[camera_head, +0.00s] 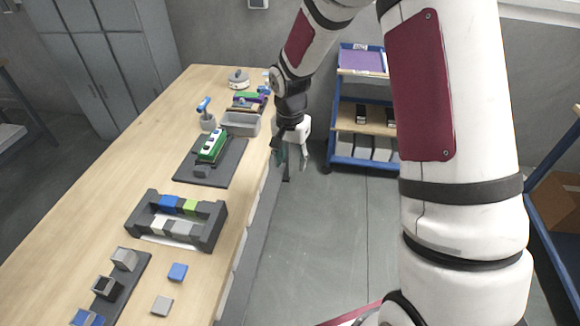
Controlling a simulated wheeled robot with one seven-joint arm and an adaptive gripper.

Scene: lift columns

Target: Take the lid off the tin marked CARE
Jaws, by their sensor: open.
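I cannot read the marking CARE on anything here, so I cannot tell which thing is the tin. Small box-like things stand on a dark strip (138,268) at the near left of the table: a grey one (124,259), a black one (107,287) and a blue one (87,318) cut by the frame's edge. A flat blue piece (178,272) and a flat grey piece (162,305) lie to their right. A round grey-white thing (238,79) stands at the table's far end. My gripper (291,161) is open and points down, just off the table's right edge, apart from these things.
The wooden table (70,230) also bears a dark rack (150,212) with coloured blocks, a dark mat (232,165) with a green-and-white piece (212,146), and a grey bin (240,126). A blue shelf cart (368,159) stands behind. Grey floor (330,235) is clear right of the table.

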